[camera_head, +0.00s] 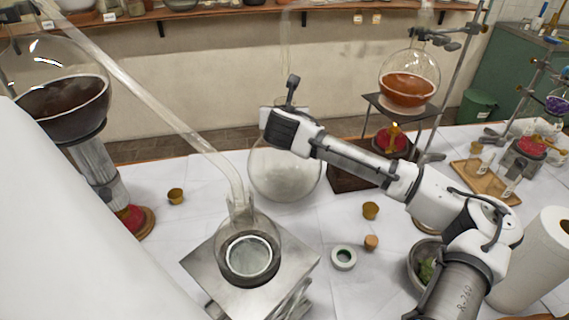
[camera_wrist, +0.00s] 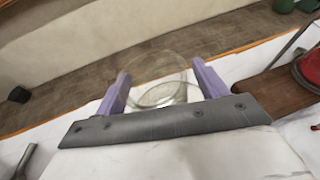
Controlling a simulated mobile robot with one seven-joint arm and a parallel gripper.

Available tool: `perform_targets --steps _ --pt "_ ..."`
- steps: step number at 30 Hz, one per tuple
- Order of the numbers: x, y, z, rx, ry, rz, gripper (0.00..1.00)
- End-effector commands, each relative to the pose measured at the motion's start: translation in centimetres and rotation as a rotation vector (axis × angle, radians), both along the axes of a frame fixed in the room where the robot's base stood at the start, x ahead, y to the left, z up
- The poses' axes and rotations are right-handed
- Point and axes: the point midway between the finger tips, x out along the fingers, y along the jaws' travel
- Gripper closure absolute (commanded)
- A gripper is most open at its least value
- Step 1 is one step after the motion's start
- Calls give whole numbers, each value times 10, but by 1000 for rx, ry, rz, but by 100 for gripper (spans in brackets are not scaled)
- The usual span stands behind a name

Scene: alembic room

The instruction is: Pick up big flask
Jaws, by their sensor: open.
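A large clear round flask (camera_head: 284,178) stands on the white-covered table, in the middle of the head view. My gripper (camera_wrist: 160,72) is open above its upper part, and its dark body hides the flask's top in the head view. In the wrist view, round clear glass (camera_wrist: 150,97) shows between the two purple fingers, with space beside them. I cannot tell whether either finger touches it. Another large round flask (camera_head: 62,92) with dark liquid stands on a metal support at the far left.
A glass tube (camera_head: 150,95) slopes down to a small flask (camera_head: 248,232) on a metal plate (camera_head: 290,268) at front. A flask of orange liquid (camera_head: 408,90) sits on a stand behind right. A dark wooden block (camera_head: 350,180), corks and a paper towel roll (camera_head: 537,265) are nearby.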

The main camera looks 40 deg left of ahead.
Motion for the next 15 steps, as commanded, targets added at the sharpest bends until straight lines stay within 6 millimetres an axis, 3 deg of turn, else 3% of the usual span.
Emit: perform_targets --steps 3,15 --pt "0 0 0 0 0 0 28" --pt "0 0 0 0 0 0 81"
